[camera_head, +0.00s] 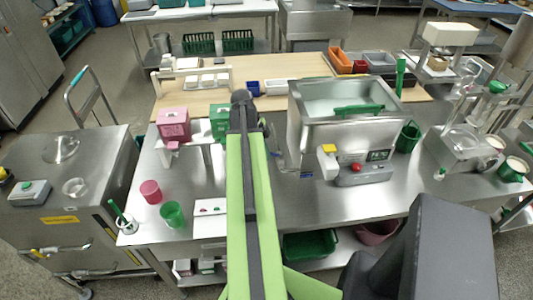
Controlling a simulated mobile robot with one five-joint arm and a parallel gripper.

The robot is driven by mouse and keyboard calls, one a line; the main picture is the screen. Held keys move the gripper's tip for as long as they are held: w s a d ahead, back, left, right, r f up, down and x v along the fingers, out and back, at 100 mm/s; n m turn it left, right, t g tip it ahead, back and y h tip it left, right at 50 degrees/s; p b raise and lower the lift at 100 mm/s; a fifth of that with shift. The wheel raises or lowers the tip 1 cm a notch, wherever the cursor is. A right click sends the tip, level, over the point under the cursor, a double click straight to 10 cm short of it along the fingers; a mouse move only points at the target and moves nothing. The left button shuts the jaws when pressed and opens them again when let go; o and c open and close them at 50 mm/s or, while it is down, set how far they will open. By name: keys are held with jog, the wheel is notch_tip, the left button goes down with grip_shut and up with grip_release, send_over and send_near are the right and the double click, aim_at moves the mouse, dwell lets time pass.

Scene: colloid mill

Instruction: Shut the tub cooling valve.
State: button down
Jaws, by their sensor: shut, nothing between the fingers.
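The steel tub (350,98) stands on the front bench, with a green paddle-like piece lying across its upper part. Small bluish and grey fittings (279,158) show low at its left side, close to my arm. They may include the cooling valve, but they are too small to tell, and I cannot read the handle's position. My green arm (247,210) reaches forward from the bottom middle to a dark joint just left of the tub. The arm covers part of the bench there, and my gripper's fingers cannot be made out.
A pink box (173,124) and a green box (219,122) stand on a white rack left of my arm. A pink cup (150,191) and a green cup (172,214) stand at the bench's front left. A steel cart (80,170) stands further left.

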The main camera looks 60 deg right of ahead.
jog(key=shift+w+d, duration=0.15)
jog(key=shift+w, duration=0.25)
jog(key=shift+r, duration=0.15)
jog(key=shift+d+r+p, duration=0.15)
jog(key=shift+r+p, duration=0.15)
jog(key=shift+p, duration=0.15)
notch_tip(320, 180, up, 9)
jog(key=w+d+p, duration=0.1)
jog(key=d+p, duration=0.1)
jog(key=p, duration=0.6)
jog(key=shift+f+p, duration=0.2)
jog(key=shift+p, duration=0.15)
